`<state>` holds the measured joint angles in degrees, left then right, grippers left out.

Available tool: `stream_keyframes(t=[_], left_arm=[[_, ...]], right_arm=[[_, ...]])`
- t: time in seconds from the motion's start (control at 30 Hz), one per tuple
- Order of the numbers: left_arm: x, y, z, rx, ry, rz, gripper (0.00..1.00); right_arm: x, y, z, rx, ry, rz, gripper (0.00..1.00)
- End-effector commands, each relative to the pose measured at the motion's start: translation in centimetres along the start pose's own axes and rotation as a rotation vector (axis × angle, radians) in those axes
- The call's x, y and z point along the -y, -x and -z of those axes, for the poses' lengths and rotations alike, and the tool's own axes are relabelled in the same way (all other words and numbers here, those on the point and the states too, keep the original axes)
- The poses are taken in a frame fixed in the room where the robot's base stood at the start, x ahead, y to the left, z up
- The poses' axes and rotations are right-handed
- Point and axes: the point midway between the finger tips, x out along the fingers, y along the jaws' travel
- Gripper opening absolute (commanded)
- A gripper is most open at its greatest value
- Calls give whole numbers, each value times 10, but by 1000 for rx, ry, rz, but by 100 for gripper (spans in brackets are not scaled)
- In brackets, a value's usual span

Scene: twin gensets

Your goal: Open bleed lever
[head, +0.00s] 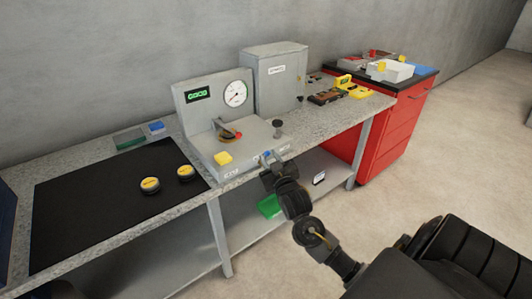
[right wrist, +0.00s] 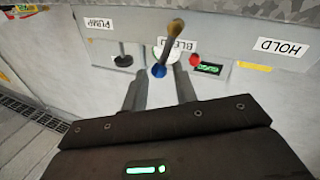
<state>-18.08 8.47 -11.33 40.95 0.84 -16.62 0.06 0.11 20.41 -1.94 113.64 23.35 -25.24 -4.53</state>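The bleed lever (right wrist: 171,45) shows in the right wrist view as a short brass-coloured bar with a blue end, beside the upside-down BLEED label (right wrist: 173,48). In the head view a bit of blue (head: 266,154) shows at the front of the grey test unit (head: 215,160), largely hidden by my gripper. My right gripper (right wrist: 160,88) is open, its two fingers apart and pointing at the panel, with the lever's blue end between and just beyond the fingertips. In the head view the right gripper (head: 268,162) is at the unit's front edge. My left gripper is not in view.
The panel also has PUMP (right wrist: 101,22) and HOLD (right wrist: 277,45) labels, a red button (right wrist: 195,60) and a small green display (right wrist: 209,68). A gauge (head: 235,93) stands behind. A black mat (head: 100,205) with two yellow-topped pucks lies left; a red cabinet (head: 395,130) stands right.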

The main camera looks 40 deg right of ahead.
Motion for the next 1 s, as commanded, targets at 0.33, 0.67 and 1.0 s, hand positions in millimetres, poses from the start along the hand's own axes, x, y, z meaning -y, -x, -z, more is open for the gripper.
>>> stream_keyframes(t=[0.33, 0.67, 1.0], left_arm=[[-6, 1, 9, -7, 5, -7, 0], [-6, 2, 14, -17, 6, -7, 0], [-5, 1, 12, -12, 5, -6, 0]], right_arm=[[0, 56, -1, 1, -1, 1, 29], [0, 62, 0, 0, 0, -1, 29], [0, 62, 0, 0, 0, 0, 29]])
